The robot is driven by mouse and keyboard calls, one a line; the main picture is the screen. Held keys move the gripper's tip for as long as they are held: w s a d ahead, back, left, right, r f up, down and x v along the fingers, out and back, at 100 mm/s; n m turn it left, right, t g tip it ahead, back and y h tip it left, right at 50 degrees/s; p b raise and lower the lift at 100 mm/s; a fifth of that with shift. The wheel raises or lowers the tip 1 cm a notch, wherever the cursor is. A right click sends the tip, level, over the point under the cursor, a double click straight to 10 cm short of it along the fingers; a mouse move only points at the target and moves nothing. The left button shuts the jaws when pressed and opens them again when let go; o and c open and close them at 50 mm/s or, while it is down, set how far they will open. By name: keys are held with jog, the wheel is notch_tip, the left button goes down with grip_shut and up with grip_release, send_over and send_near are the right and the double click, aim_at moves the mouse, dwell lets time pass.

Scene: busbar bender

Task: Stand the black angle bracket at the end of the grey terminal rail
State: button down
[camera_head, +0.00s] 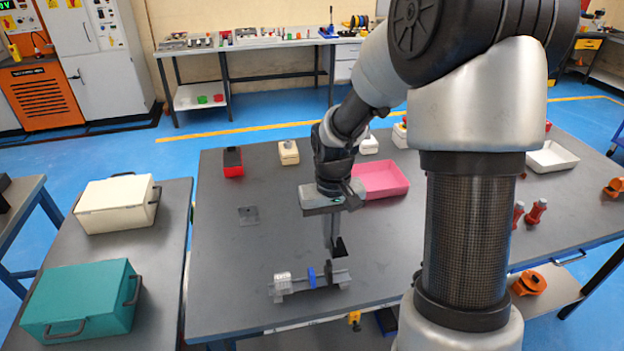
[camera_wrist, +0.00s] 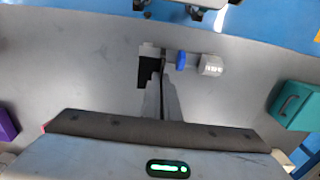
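The grey terminal rail (camera_head: 304,287) lies near the front edge of the dark table. It carries pale ribbed blocks (camera_head: 282,283) at its left end, a blue piece (camera_head: 311,277) and a thin dark piece (camera_head: 328,270) towards its right end. My gripper (camera_head: 335,240) points down above the rail's right end, its fingers close together. The black angle bracket (camera_head: 340,248) is at the fingertips, apparently held above the rail. In the wrist view the bracket (camera_wrist: 149,70) shows beside the fingers (camera_wrist: 163,88), overlapping the rail's end. I cannot tell whether it touches the rail.
A flat grey plate (camera_head: 249,215) lies left of my gripper. A pink tray (camera_head: 381,179), a red-and-black box (camera_head: 233,162) and a cream box (camera_head: 289,152) stand farther back. A teal case (camera_head: 80,300) and a cream case (camera_head: 117,204) are on the left side table. The table left of the rail is clear.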

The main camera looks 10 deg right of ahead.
jog(key=d+f+b, duration=0.2)
jog(key=s+d+f+b, duration=0.1)
jog(key=d+f+b, duration=0.1)
jog(key=f, duration=0.1)
jog(key=d+f+b, duration=0.2)
jog(key=d, duration=0.1)
jog(key=shift+s+f, duration=0.2)
jog(key=shift+f, duration=2.4)
jog(key=shift+f+b, duration=0.1)
jog(key=shift+b, duration=0.25)
jog(key=c, duration=2.4)
grip_release()
jog(key=shift+o, duration=0.5)
notch_tip(320, 180, up, 12)
jog(key=p, duration=0.2)
